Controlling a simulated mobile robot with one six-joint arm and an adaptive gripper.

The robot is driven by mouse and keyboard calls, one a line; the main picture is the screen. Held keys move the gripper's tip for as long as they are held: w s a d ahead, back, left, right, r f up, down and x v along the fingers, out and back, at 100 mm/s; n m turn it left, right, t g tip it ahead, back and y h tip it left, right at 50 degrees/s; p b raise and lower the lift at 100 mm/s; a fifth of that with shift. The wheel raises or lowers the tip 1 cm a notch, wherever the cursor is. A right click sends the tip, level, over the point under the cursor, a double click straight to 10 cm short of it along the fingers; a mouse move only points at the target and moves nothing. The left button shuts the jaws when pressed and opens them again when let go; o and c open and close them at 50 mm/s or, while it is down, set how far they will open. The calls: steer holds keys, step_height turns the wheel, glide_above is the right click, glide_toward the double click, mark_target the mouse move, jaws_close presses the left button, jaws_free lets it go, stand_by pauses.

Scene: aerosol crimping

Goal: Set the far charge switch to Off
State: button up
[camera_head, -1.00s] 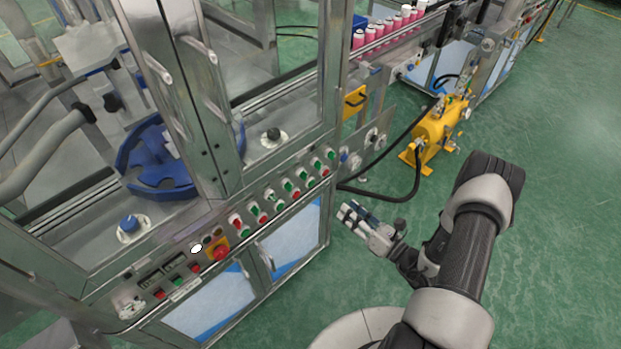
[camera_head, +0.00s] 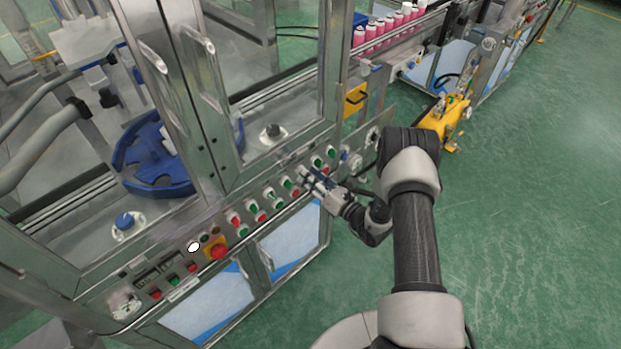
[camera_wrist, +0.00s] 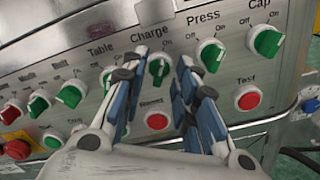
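The Charge switch (camera_wrist: 158,68), a green knob on a pale round base under the printed word "Charge", shows in the wrist view between my fingertips. Its handle stands roughly upright in the picture; I cannot tell which mark it points to. My gripper (camera_wrist: 163,66) is open, with one finger on each side of the knob. I cannot tell whether either finger touches it. In the head view my gripper (camera_head: 306,178) is at the front control panel, near the right part of its switch row, and covers part of that row.
The Table switch (camera_wrist: 108,80) is left of Charge, and the Press switch (camera_wrist: 209,54) and Cap switch (camera_wrist: 265,41) are right. Red buttons sit below, including one under Charge (camera_wrist: 156,121) and Test (camera_wrist: 247,97). A red emergency button (camera_head: 219,252) is farther left. Green floor lies open at right.

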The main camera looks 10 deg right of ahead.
steer(key=shift+w+a, duration=0.15)
steer(key=shift+w, duration=0.1)
steer(key=shift+c, duration=0.5)
jaws_close()
